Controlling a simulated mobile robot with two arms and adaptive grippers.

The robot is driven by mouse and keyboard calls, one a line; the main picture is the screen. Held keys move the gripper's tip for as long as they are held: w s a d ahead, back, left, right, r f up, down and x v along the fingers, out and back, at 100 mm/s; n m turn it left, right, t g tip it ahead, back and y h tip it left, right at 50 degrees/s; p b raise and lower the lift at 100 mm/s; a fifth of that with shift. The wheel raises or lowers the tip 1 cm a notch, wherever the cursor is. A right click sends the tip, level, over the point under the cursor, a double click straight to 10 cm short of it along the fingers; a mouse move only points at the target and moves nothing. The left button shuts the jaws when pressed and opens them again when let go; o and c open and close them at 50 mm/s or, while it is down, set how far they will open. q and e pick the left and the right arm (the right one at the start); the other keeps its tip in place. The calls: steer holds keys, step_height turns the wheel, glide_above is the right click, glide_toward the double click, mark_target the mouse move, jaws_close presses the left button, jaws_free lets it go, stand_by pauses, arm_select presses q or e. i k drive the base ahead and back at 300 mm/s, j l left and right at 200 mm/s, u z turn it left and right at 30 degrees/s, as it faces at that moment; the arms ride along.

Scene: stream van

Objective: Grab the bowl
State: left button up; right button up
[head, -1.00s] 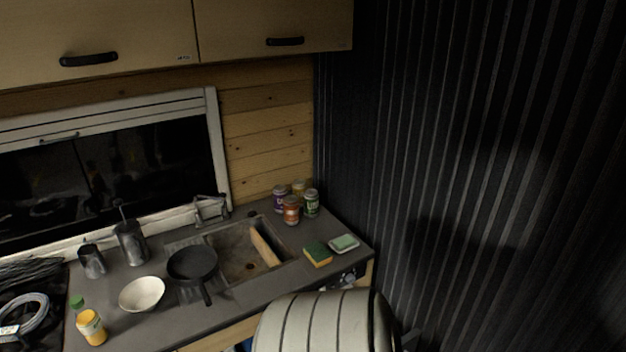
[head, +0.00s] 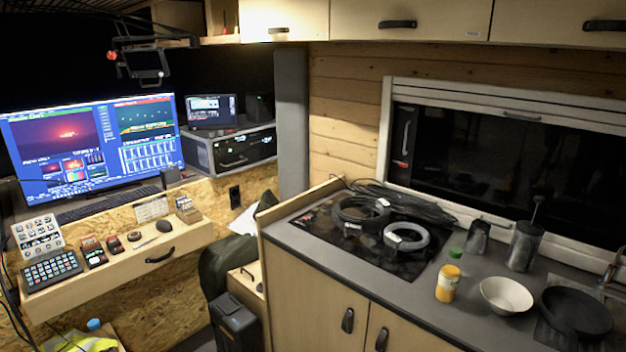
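The bowl (head: 506,296) is white and round and stands upright on the dark grey counter (head: 400,299), at the lower right of the head view. It looks empty. A black frying pan (head: 577,311) is just to its right. A bottle with yellow contents and a green cap (head: 448,282) stands to its left. Neither of my grippers shows in the view.
Coiled cables (head: 406,236) lie on the black hob left of the bowl. Metal canisters (head: 523,246) stand behind the bowl. A desk with a monitor (head: 95,140) is at the left. Cabinets (head: 412,20) hang above the counter.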

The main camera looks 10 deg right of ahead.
mark_target(506, 296)
steer(key=z, duration=1.4)
steer(key=l+u, duration=0.45)
steer(key=k+l+u, duration=0.1)
steer(key=l+u, duration=0.4)
steer(key=k+l+u, duration=0.1)
steer(key=l+u, duration=0.35)
steer(key=j, duration=0.1)
